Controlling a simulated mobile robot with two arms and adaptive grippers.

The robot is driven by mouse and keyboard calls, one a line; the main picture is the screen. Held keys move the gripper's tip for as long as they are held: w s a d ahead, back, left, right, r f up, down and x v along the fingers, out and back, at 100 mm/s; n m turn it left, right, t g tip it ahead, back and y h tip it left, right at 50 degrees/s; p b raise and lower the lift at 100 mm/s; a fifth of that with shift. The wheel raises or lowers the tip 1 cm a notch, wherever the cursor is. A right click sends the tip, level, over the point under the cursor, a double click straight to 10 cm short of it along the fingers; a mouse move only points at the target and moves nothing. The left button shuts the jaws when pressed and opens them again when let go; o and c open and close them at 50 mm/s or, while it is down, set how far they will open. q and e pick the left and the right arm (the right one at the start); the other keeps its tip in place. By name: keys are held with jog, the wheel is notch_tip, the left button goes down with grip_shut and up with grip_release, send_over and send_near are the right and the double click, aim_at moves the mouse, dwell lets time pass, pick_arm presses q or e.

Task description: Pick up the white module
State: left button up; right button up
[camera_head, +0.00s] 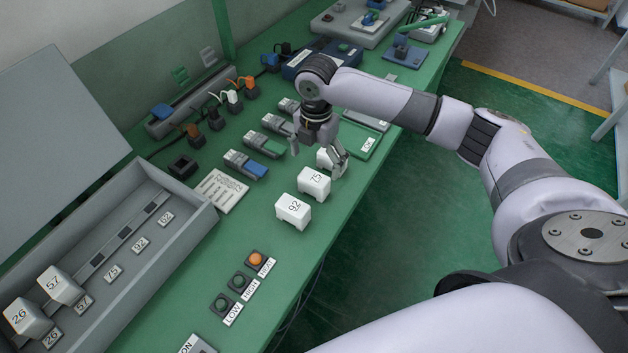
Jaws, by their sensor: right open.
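A white module marked 75 (313,183) stands on the green table (262,215). A white module marked 92 (292,211) stands in front of it. A third white module (323,159) stands behind the 75 one, partly hidden by my right gripper. My right gripper (318,156) points down with its fingers apart, over and around this third module. I cannot tell whether the fingers touch it. White modules marked 26 (27,318) and 57 (61,285) sit in the grey open box at the left. My left gripper is not in view.
The grey box (190,232) has labelled slots. Buttons (256,258) marked LOW, HIGH and HEAT lie in front. Grey connectors with blue (250,168) and green parts and a label plate (219,190) lie left of the gripper. A blue case (310,60) stands behind.

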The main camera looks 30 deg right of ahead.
aim_at(314, 177)
notch_tip(314, 177, down, 4)
jog(key=shift+w+r, duration=0.15)
jog(key=shift+a+f+p, duration=0.1)
jog(key=shift+f+p, duration=0.3)
jog(key=shift+f, duration=0.1)
jog(key=f, duration=0.1)
jog(key=f+p, duration=0.1)
jog(key=f, duration=0.1)
jog(key=shift+a+f, duration=0.2)
jog(key=shift+f, duration=0.55)
jog(key=shift+s, duration=0.2)
jog(key=c, duration=1.8)
